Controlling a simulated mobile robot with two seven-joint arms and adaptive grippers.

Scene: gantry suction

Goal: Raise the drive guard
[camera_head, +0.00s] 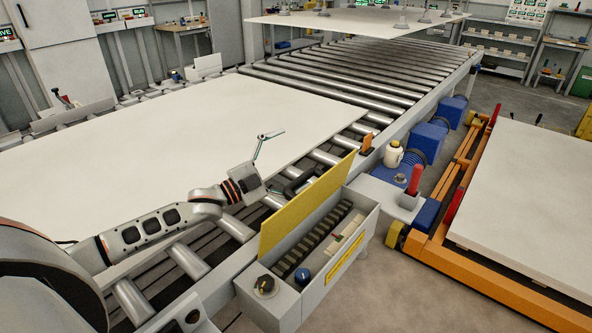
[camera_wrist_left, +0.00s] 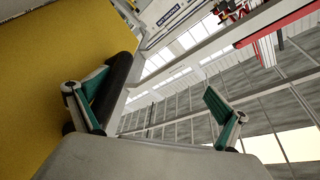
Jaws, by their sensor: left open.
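The drive guard (camera_head: 308,204) is a yellow panel standing steeply raised along the roller-side edge of a grey drive box (camera_head: 345,255). Its yellow face fills the left of the left wrist view (camera_wrist_left: 50,75). A black bar handle (camera_wrist_left: 117,88) is on the guard, on the side facing my arm. My left gripper (camera_head: 274,163) is beside that side of the guard, fingers wide open and empty. In the left wrist view, one finger (camera_wrist_left: 88,102) overlaps the handle and the other (camera_wrist_left: 226,120) is well clear of it. Contact cannot be told. My right gripper is out of view.
The open box shows a dark toothed run (camera_head: 318,240), with a black knob (camera_head: 265,284) and blue button (camera_head: 302,275) at its near end. A large pale sheet (camera_head: 180,130) lies on the rollers. An orange frame with a pale stack (camera_head: 530,190) stands right.

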